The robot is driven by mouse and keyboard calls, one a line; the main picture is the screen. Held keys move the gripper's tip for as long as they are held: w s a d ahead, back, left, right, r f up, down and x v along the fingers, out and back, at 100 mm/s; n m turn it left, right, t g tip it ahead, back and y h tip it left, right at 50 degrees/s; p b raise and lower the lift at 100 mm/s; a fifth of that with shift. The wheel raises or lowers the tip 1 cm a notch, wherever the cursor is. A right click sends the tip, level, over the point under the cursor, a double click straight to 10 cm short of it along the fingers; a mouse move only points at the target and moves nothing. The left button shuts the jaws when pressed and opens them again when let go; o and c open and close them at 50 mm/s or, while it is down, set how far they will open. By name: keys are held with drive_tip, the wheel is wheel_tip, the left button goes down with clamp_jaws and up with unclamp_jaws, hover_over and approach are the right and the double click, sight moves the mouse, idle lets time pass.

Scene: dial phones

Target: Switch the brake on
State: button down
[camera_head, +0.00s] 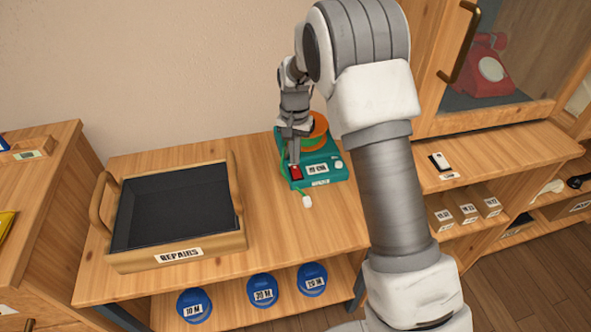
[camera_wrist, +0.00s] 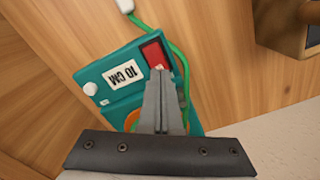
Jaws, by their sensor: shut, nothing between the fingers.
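A teal device (camera_head: 325,172) stands on the wooden table, with an orange spool (camera_head: 317,128) on it. A red rocker switch (camera_head: 296,172) sits at its front left corner, beside a label and a white knob (camera_head: 338,163). My gripper (camera_head: 294,161) is shut and points down at the switch. In the wrist view its fingertips (camera_wrist: 160,72) overlap the lower edge of the red switch (camera_wrist: 153,54). I cannot tell whether they touch it.
A wooden tray labelled REPAIRS (camera_head: 240,240) stands left of the device. A green cord with a white end (camera_head: 307,201) lies in front of the device. Blue spools (camera_head: 262,289) sit on the shelf below. A cabinet with a red phone (camera_head: 487,68) is at right.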

sight(295, 167)
drive_tip(key=shift+f+b, duration=0.5)
drive_tip(key=shift+f, duration=0.45)
idle(0.6)
drive_tip(key=shift+r, duration=0.1)
wheel_tip(295, 167, up, 7)
drive_tip(key=p, duration=0.5)
drive_tip(key=shift+f+p, duration=0.2)
drive_tip(key=shift+p, duration=0.1)
drive_tip(key=shift+r, duration=0.1)
